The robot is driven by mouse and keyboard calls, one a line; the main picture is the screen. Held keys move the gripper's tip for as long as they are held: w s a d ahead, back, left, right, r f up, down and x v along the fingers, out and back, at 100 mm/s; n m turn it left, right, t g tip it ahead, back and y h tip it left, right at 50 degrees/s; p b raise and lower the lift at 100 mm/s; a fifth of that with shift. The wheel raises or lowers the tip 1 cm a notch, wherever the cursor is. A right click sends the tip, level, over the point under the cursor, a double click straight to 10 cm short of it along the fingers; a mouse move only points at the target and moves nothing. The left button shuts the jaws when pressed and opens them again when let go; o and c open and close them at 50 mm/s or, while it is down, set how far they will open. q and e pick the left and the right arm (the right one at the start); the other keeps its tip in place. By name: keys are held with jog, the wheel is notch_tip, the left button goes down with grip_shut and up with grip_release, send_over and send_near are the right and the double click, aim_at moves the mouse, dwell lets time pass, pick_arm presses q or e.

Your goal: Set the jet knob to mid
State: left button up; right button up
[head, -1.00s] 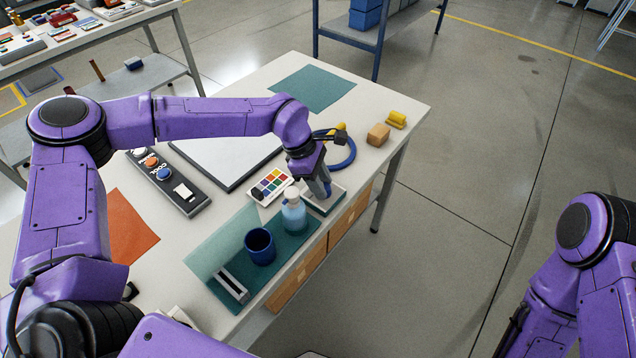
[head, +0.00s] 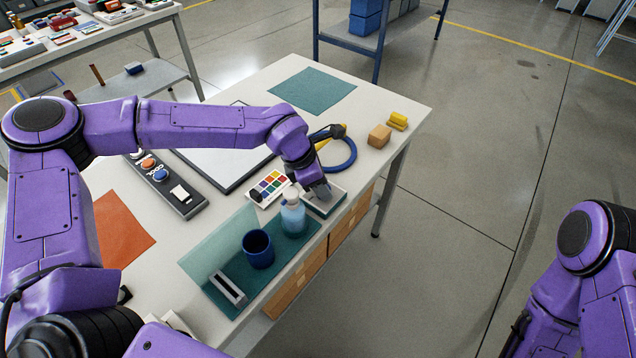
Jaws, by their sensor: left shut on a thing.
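I cannot read the knob's setting or any marks. My right arm shows at the right side, away from the bench, and its gripper is out of view.
A spray bottle (head: 293,215) stands close to the left of the box, beside a blue cup (head: 258,250). A colour chart (head: 268,188), blue ring (head: 350,160) and wooden block (head: 379,136) are near. The green mat (head: 312,90) at the back is bare.

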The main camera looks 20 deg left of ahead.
pick_arm(q)
jog(key=shift+w+r, duration=0.2)
jog(key=shift+r, duration=0.05)
jog(key=o, duration=1)
jog(key=shift+d, duration=0.1)
jog(key=shift+w+f, duration=0.1)
jog(key=shift+f, duration=0.1)
jog(key=shift+r, duration=0.2)
jog(key=b+v, duration=0.1)
jog(key=v, duration=0.9)
jog(key=shift+r, duration=0.1)
